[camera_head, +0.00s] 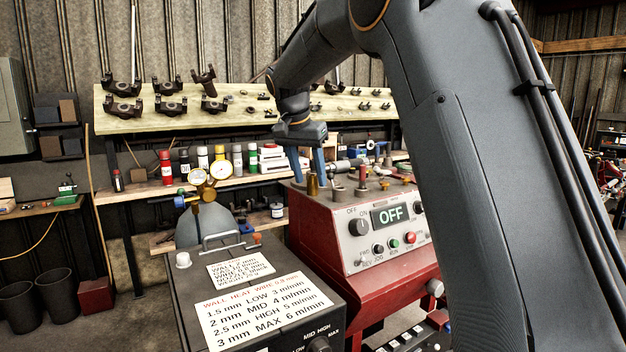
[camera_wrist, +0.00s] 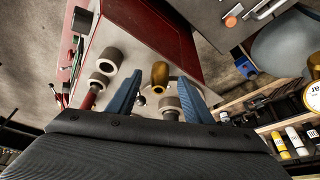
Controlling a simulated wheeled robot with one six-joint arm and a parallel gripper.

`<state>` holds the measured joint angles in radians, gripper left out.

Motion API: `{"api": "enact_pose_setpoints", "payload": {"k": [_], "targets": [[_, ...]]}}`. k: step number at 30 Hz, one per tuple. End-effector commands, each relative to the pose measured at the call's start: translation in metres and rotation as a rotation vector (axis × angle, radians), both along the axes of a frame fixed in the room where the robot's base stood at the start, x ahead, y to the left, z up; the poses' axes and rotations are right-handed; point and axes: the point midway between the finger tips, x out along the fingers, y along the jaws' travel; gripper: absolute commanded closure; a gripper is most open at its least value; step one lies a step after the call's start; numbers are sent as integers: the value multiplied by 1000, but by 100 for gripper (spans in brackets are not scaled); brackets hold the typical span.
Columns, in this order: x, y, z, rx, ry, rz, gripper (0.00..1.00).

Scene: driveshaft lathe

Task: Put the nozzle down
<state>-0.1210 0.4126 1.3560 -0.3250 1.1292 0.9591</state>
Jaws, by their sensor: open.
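A brass nozzle (camera_head: 313,185) stands upright on the top of the red lathe headstock (camera_head: 330,222). The brass nozzle (camera_wrist: 160,74) also shows in the wrist view, between the two blue fingertips. My gripper (camera_head: 308,181) is over the headstock top with its fingers pointing down. In the wrist view my gripper (camera_wrist: 160,80) is open, with a visible gap between the nozzle and each finger.
Grey and red-stemmed pieces (camera_wrist: 105,63) stand beside the nozzle on the headstock. A welder box (camera_head: 255,290) with a gas bottle and gauges (camera_head: 208,174) stands at the left front. A workbench (camera_head: 230,182) with spray cans and a shelf of yokes (camera_head: 170,105) are behind.

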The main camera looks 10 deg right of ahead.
Motion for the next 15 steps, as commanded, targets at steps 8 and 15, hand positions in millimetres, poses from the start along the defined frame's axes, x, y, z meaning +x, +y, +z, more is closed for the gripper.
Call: {"api": "enact_pose_setpoints", "payload": {"k": [8, 15], "targets": [[6, -7, -21, 0, 0, -1, 54], [7, -7, -21, 0, 0, -1, 62]]}}
